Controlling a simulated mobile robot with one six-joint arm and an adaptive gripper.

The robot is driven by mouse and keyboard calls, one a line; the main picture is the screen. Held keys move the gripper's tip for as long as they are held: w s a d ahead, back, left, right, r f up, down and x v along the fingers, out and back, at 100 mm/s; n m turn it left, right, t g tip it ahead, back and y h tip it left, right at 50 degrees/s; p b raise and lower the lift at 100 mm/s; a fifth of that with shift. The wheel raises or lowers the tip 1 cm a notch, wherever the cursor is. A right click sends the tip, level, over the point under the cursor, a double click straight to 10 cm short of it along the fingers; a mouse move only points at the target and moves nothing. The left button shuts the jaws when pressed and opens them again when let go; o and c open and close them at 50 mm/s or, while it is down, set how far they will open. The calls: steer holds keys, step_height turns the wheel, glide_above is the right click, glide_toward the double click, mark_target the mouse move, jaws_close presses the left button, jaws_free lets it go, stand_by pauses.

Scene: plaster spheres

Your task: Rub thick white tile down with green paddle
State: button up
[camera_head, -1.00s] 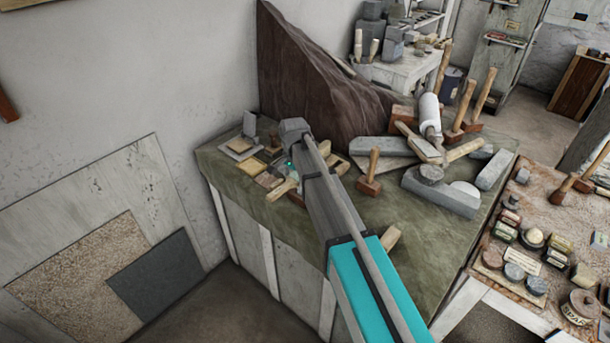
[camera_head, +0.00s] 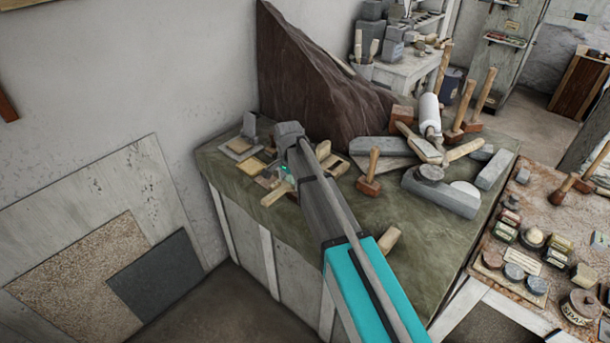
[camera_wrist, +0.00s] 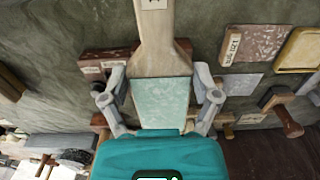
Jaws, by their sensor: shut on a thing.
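My gripper (camera_wrist: 161,92) is shut on the green paddle (camera_wrist: 160,100). In the wrist view, its pale green face lies between the two fingers and its wooden handle runs toward the top edge. In the head view my gripper (camera_head: 285,174) is low over the left part of the bench, and the paddle's wooden handle (camera_head: 273,194) sticks out toward the front edge. A pale flat tile (camera_wrist: 240,84) lies right of the paddle in the wrist view. I cannot tell whether it is the thick white tile. The surface under the paddle is hidden.
The green-grey bench top (camera_head: 330,215) has free room at its front. Small blocks (camera_head: 250,167) lie left of my gripper. A mallet (camera_head: 369,178) and grey stone bars (camera_head: 440,193) stand to the right.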

steer(key=shift+w+d+r+p, duration=0.65)
steer(key=shift+w+r+p, duration=0.05)
steer(key=shift+w, duration=0.2)
steer(key=shift+r+p, duration=1.25)
steer(key=shift+p, duration=0.05)
steer(key=shift+r, duration=0.1)
step_height(320, 180, up, 4)
steer(key=p, duration=0.4)
stand_by(0.3)
